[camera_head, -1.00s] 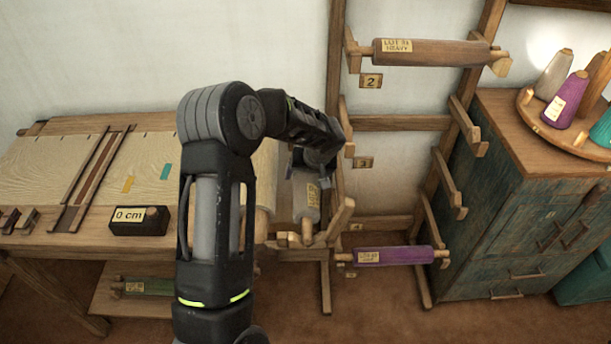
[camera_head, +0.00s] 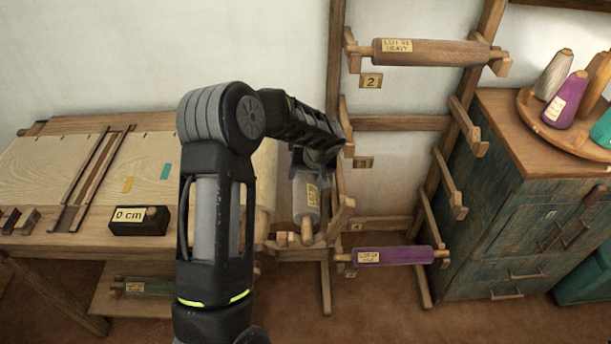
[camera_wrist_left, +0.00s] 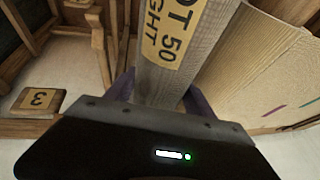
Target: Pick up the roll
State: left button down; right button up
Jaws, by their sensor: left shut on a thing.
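A grey roll (camera_head: 306,202) with a yellow label and a wooden end hangs lengthwise beside the bench's right end, in front of a wooden bracket. In the wrist view the roll (camera_wrist_left: 180,45) runs up from between the fingers, and its label reads "LOT 50" and "LIGHT". My left gripper (camera_head: 316,165) is shut on the roll; its fingers (camera_wrist_left: 160,98) show on both sides of it in the wrist view. The roll's far end is hidden under the gripper in the head view. My right gripper is in no view.
The rack holds a brown roll (camera_head: 430,52) at slot 2 and a purple roll (camera_head: 392,256) low down. A loom bench (camera_head: 60,243) with cloth stands left. A teal cabinet (camera_head: 520,225) with cones on top stands right. A green roll (camera_head: 147,287) lies below the bench.

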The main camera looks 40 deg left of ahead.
pick_arm(q)
jog(key=shift+w+r, duration=0.1)
jog(key=shift+r, duration=0.1)
jog(key=shift+r, duration=0.25)
notch_tip(320, 180, up, 9)
jog(key=shift+r+b, duration=0.15)
jog(key=shift+b, duration=0.6)
